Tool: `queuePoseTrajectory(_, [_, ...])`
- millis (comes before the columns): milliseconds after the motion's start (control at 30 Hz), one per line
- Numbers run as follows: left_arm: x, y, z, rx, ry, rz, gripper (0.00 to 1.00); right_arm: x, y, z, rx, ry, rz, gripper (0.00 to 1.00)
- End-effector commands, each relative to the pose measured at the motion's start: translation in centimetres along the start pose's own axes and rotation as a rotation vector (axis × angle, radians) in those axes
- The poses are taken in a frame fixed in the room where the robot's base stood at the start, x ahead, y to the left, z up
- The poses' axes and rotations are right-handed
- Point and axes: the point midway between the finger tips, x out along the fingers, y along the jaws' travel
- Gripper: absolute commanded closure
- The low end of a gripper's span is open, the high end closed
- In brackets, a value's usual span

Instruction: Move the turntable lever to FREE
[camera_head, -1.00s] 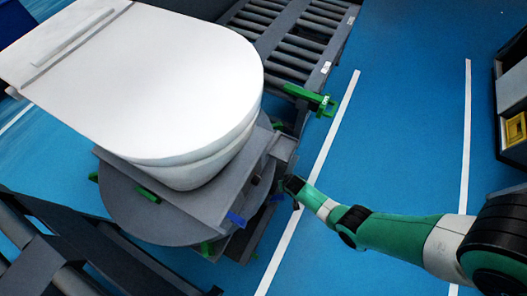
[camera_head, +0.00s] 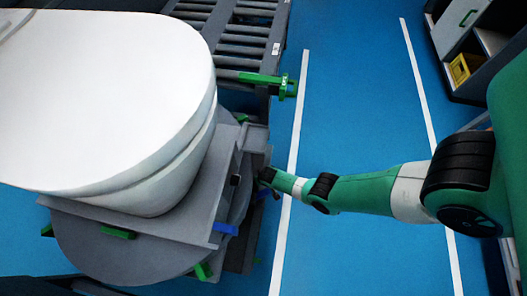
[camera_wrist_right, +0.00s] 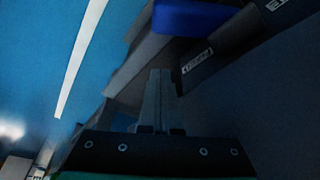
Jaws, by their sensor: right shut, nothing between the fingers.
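The round grey turntable (camera_head: 100,250) stands under a grey plate that carries a large white toilet (camera_head: 110,100). A blue handle-like part (camera_head: 225,228) sticks out at the plate's front right corner; a blue part also shows at the top of the right wrist view (camera_wrist_right: 195,16). I cannot tell for sure which part is the lever. My right gripper (camera_head: 266,176) is at the turntable frame's right side, above and right of the blue part. In the right wrist view its fingers (camera_wrist_right: 160,95) are together and empty, close to a dark surface with a small white label (camera_wrist_right: 197,61). My left gripper is out of view.
A roller conveyor (camera_head: 235,40) with a green handle (camera_head: 265,79) lies behind the turntable. Green tabs (camera_head: 118,232) sit around the turntable's edge. Blue floor with white lines is clear on the right. A shelf with a yellow bin (camera_head: 461,68) stands at the far right.

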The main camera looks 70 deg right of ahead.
Motion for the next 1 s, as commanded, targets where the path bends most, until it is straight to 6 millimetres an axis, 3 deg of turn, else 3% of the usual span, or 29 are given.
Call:
queuePoseTrajectory(33, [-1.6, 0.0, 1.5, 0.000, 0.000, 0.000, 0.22, 2.2, 0.0, 0.3, 0.001, 0.000, 0.001, 1.00])
queuePoseTrajectory(100, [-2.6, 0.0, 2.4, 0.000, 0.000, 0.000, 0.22, 3.5, 0.0, 0.3, 0.000, 0.000, 0.000, 1.00])
queuePoseTrajectory(200, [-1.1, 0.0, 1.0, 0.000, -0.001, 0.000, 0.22, 1.6, 0.0, 1.6, -0.006, -0.002, 0.000, 1.00])
queuePoseTrajectory(400, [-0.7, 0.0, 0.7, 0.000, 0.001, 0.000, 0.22, 1.1, 0.0, 3.5, -0.003, 0.000, -0.001, 1.00])
queuePoseTrajectory(1000, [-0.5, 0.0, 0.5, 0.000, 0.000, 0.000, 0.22, 0.9, 0.6, 4.4, 0.000, -0.001, 0.000, 1.00])
